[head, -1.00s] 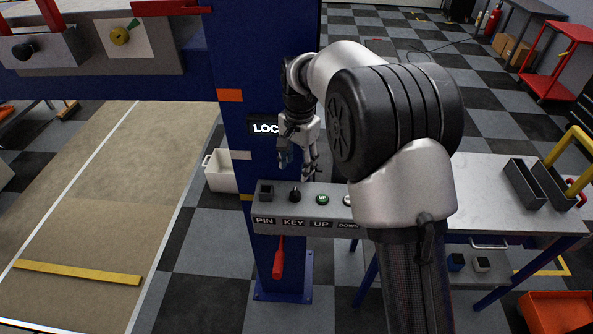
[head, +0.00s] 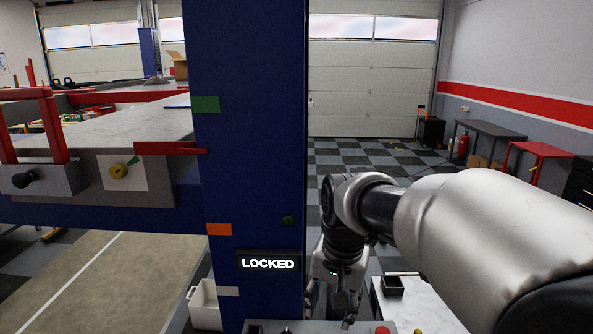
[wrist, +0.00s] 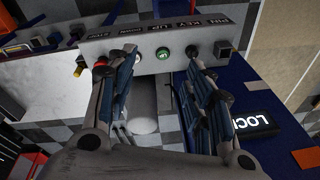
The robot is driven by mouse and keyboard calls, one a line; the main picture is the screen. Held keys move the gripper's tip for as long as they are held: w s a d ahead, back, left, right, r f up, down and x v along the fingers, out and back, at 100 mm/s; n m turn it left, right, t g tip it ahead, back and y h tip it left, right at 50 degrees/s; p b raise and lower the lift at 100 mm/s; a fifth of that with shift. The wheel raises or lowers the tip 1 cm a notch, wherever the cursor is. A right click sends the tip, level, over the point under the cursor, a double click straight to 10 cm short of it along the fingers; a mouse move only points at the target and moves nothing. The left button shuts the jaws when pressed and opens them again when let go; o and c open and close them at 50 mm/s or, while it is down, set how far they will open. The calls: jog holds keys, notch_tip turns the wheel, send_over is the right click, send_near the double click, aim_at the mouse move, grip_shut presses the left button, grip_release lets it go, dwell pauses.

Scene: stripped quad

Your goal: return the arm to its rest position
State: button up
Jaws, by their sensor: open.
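My gripper (head: 335,290) hangs pointing down in the head view, just right of the blue column (head: 255,130). Its fingertips are near the bottom edge, above the control panel (head: 310,326), of which only the top edge shows there. In the wrist view my gripper (wrist: 160,75) has its two fingers spread apart with nothing between them. The control panel (wrist: 185,42) lies beyond the fingertips, with a green UP button (wrist: 163,53) seen between them. My arm reaches in from the right of the head view with its elbow bent. The fingers do not visibly hold anything.
A lit LOCKED sign (head: 268,263) is on the blue column. A raised platform (head: 110,135) with red parts stands at the left. A white bin (head: 204,305) is low beside the column. Checkered open floor (head: 375,160) lies behind, with a red cart (head: 545,152) at the right.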

jog(key=s+d+f+n+t+b, duration=0.1)
jog(key=s+d+f+n, duration=0.1)
jog(key=s, duration=0.9)
jog(key=s+d+f+n+t+b, duration=0.1)
jog(key=s+d, duration=0.4)
jog(key=s, duration=0.6)
jog(key=shift+d+f+n+h+b, duration=0.3)
jog(key=shift+f+n+b, duration=0.15)
jog(key=shift+n, duration=0.15)
